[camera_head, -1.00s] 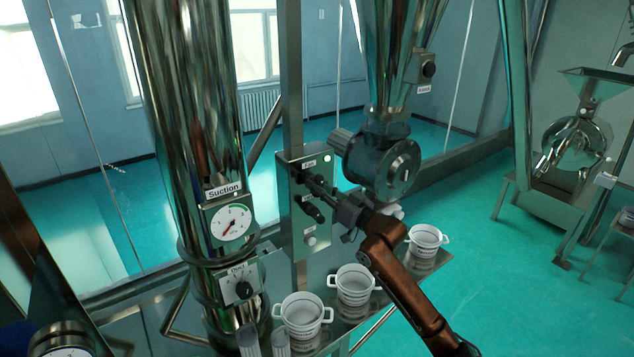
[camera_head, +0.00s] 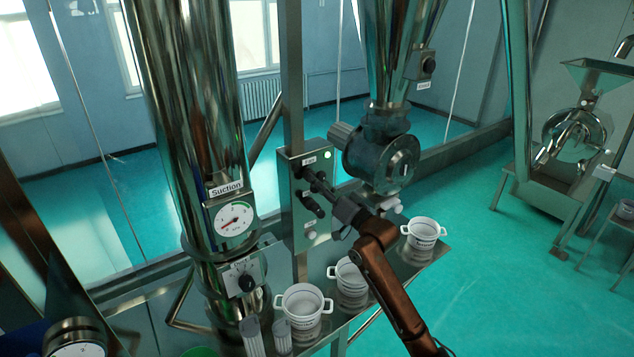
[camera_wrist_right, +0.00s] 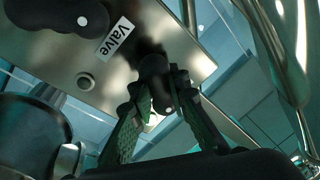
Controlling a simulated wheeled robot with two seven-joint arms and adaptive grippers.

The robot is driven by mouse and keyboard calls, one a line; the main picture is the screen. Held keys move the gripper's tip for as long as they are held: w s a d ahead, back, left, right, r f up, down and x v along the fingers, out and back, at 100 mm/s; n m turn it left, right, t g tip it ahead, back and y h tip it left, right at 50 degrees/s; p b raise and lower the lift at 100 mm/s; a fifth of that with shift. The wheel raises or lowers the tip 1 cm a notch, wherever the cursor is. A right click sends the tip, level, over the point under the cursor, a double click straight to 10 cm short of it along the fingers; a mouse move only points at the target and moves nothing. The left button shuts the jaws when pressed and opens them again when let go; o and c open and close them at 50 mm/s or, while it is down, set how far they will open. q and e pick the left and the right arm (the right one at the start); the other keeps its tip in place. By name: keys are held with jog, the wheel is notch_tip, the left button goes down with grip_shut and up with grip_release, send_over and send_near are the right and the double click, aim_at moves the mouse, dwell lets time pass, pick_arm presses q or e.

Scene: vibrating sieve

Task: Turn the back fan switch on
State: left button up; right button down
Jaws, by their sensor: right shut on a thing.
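A metal control panel (camera_head: 299,236) on a post carries a "Fan" label (camera_head: 309,160) at its top with a lit green lamp (camera_head: 328,155) beside it. My right gripper (camera_head: 311,176) is at the dark upper switch knob below that label. In the right wrist view its two fingers (camera_wrist_right: 160,92) are shut around the black fan switch knob (camera_wrist_right: 156,75), which has a white dot. The "Valve" label (camera_wrist_right: 116,36) and the valve knob (camera_wrist_right: 70,14) show beside it. The gripper partly hides the knob in the head view. My left gripper is not in view.
A suction column with a gauge (camera_head: 236,219) and its own dial (camera_head: 246,283) stands left of the panel. White pots (camera_head: 303,305) stand on the shelf below my right arm. A blower housing (camera_head: 385,160) is close on the right. Open floor lies further right.

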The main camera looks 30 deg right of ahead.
jog(key=shift+r, duration=0.1)
jog(key=c, duration=1.8)
grip_release()
jog(key=shift+d, duration=0.1)
jog(key=shift+c, duration=0.2)
jog(key=v, duration=1.2)
